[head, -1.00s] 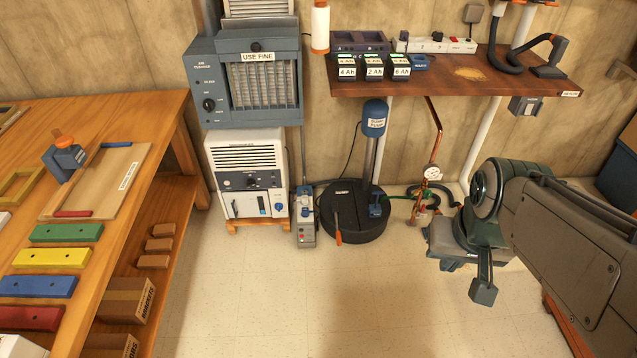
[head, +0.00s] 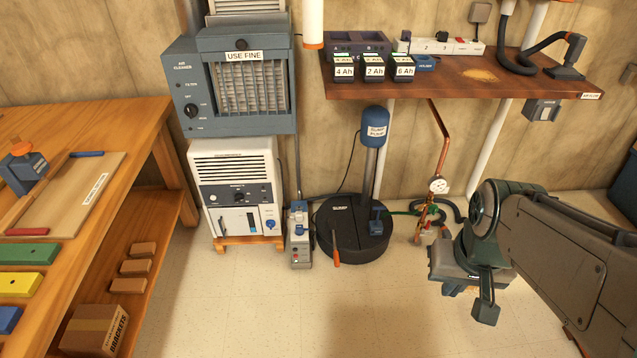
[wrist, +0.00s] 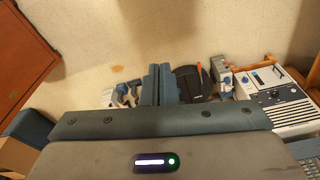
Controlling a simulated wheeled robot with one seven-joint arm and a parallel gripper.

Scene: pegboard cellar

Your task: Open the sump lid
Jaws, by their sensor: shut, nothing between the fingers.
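The sump (head: 350,250) is a low black round drum on the floor by the back wall. Its dark lid (head: 342,212) lies flat and looks closed, with a seam across it. A blue-topped pump (head: 375,128) on a grey column rises at the lid's back edge. An orange-handled bar (head: 336,250) sticks out at the front. A small blue part (head: 377,222) sits on the right side. My gripper (head: 485,312) is right of the sump, apart from it, pointing down. In the wrist view its fingers (wrist: 160,84) are together and empty, partly hiding the sump (wrist: 190,84).
A grey power box (head: 299,245) stands close left of the sump, beside a white unit (head: 237,190). A gauge with copper pipe (head: 438,186) and hoses stands to the right. A wooden shelf (head: 450,92) overhangs behind. The floor in front is clear.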

